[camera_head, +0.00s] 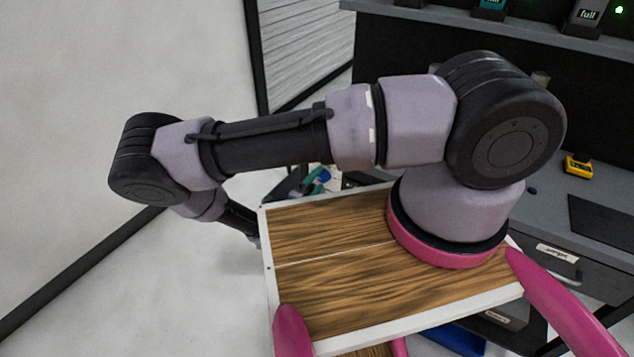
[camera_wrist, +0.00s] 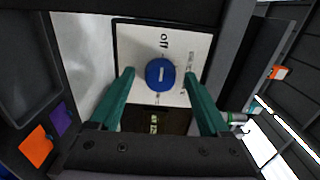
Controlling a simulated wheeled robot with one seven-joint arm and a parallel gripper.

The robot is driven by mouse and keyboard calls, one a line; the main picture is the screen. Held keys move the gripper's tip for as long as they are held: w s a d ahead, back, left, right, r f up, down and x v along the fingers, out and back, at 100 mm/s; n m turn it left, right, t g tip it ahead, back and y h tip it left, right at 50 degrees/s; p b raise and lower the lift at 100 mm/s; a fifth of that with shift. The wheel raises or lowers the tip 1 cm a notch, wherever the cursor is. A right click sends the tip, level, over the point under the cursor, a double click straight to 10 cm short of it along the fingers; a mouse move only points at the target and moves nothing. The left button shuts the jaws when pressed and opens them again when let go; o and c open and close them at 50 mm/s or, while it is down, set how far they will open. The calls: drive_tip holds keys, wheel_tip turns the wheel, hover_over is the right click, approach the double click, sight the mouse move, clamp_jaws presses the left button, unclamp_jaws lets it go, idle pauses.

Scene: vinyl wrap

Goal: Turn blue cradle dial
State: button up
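The blue dial (camera_wrist: 160,75) is round with a short white mark on its face. It sits on a white panel (camera_wrist: 135,38) with the word "off" printed above it in the wrist view. My gripper (camera_wrist: 158,74) is open, with one teal finger to the left of the dial and one to the right. The dial shows between the fingertips, with a gap on each side. I cannot tell how far the tips are from the panel.
A dark display (camera_wrist: 154,122) with green characters lies below the dial. Orange (camera_wrist: 36,146) and purple (camera_wrist: 62,118) squares lie at the lower left. A can (camera_wrist: 237,118) is at the right. In the head view, a yellow device (camera_head: 577,166) stands on the grey bench, right of my arm.

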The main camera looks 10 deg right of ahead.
drive_tip(key=v, duration=1)
drive_tip(key=shift+s+a, duration=0.25)
drive_tip(key=shift+s, duration=0.05)
drive_tip(key=shift+r, duration=0.1)
